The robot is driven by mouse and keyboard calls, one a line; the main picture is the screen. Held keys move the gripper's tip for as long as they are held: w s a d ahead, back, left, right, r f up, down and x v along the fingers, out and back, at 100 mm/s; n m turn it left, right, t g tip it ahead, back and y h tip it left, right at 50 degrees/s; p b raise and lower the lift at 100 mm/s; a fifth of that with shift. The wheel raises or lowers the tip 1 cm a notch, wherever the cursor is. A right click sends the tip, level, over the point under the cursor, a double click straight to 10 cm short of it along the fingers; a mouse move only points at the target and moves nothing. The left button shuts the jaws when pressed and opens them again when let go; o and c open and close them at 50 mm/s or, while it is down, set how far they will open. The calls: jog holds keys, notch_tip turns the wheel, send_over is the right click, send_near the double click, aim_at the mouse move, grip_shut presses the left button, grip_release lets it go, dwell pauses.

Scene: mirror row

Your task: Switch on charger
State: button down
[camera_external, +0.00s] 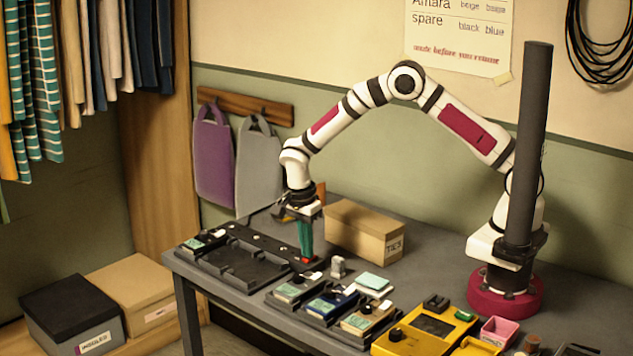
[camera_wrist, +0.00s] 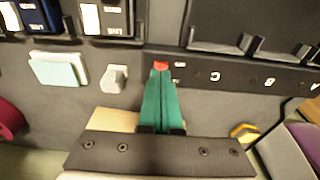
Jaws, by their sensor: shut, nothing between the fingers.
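The charger (camera_external: 240,262) is a long black unit with recessed bays on the grey table, under my arm. A lettered strip (camera_wrist: 240,77) along its edge shows in the wrist view. A small red piece (camera_wrist: 160,66) sits on this strip's end, with small white marking beside it; it looks like the switch. My gripper (camera_external: 305,255) points straight down with green fingers closed together and empty. In the wrist view the fingertips (camera_wrist: 160,75) are right at the red piece and partly cover it. I cannot tell whether they touch it or which way it is set.
A pack (camera_external: 203,241) sits in the charger's left end. A rack with green, blue (camera_external: 328,303) and beige packs is in front. A grey block (camera_external: 338,267) and mint pad (camera_external: 373,282) lie nearby. A cardboard box (camera_external: 355,232) stands behind; a yellow device (camera_external: 420,332) is right.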

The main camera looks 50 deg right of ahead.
notch_tip(320, 180, up, 14)
jog(key=a, duration=0.2)
dwell(0.4)
send_near(306, 260)
jog(key=d+f, duration=0.1)
jog(key=f, duration=0.1)
jog(key=d+f, duration=0.1)
jog(key=f, duration=0.1)
jog(key=d+f, duration=0.1)
jog(key=f, duration=0.1)
jog(key=shift+w+d+f, duration=0.1)
jog(key=shift+d+f, duration=0.15)
dwell(0.3)
